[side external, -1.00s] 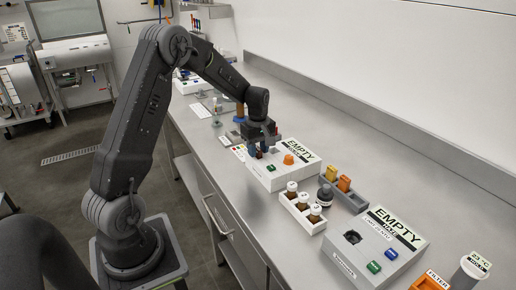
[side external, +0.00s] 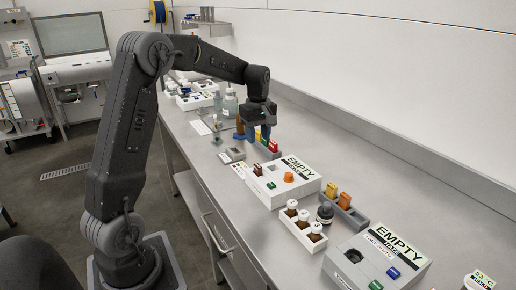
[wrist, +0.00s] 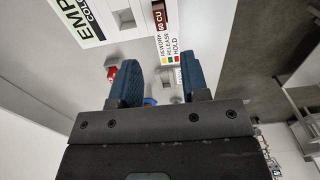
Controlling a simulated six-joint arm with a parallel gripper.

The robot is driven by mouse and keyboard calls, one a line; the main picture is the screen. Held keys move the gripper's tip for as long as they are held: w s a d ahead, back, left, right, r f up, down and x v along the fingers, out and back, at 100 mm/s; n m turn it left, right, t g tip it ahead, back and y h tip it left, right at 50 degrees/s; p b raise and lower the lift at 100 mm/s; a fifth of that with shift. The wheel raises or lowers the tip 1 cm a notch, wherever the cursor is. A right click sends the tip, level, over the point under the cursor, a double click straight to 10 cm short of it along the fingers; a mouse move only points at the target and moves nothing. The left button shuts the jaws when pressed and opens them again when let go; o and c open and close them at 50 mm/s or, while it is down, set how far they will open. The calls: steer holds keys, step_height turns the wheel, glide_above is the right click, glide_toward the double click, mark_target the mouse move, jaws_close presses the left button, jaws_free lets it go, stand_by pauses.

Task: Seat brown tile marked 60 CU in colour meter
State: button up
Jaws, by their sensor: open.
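The white colour meter (side external: 268,193) stands on the bench, its top labelled EMPTY, with an orange part and a green button. My gripper (side external: 256,136) is open, fingers pointing down, beyond the meter in the side view. In the wrist view my gripper (wrist: 165,80) has its two blue fingers apart, with no tile visible between them.
A small grey holder (side external: 235,154) is nearby. Brown bottles (side external: 304,225), a grey rack with orange pieces (side external: 345,213) and a second EMPTY meter (side external: 352,280) stand nearer the camera.

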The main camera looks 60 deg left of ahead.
steer(key=s+d+r+m+t, duration=0.1)
steer(key=s+d+r+m, duration=0.25)
steer(key=d, duration=0.25)
steer(key=s+d+r+m+t, duration=0.1)
steer(key=s+d+r+m, duration=0.25)
steer(key=d, duration=0.25)
steer(key=s+d+m+t, duration=0.3)
steer(key=s+d+m, duration=0.8)
steer(key=s, duration=0.3)
steer(key=shift+s+f+t, duration=0.25)
steer(key=shift+t, duration=0.05)
